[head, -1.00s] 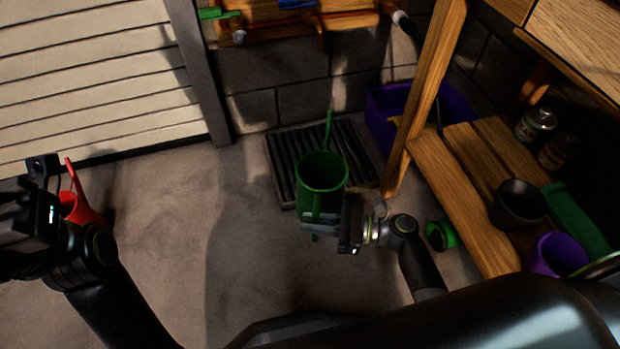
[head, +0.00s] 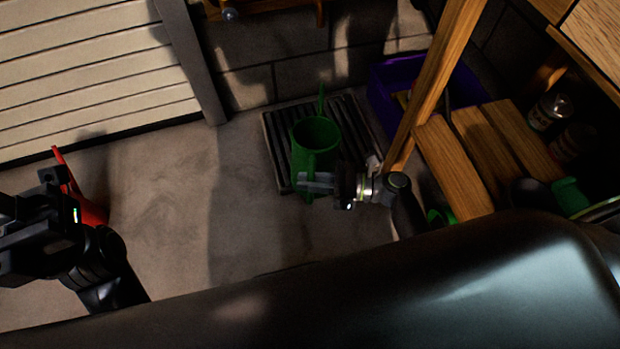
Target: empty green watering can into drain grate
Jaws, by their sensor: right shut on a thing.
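The green watering can (head: 316,134) shows over the front part of the dark slatted drain grate (head: 357,128), with its open top toward me and its spout pointing to the back. It looks upright or only slightly tilted. My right gripper (head: 318,181) is shut on the can at its near side, by the handle. I cannot see whether there is water inside, nor how high the can is above the grate. My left gripper (head: 22,215) is at the left edge, away from the can; its fingers are not clear.
A red can (head: 92,208) stands on the floor behind my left gripper. A purple bin (head: 392,76) is right of the grate, beside a wooden post (head: 432,85). Floor left of the grate is clear.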

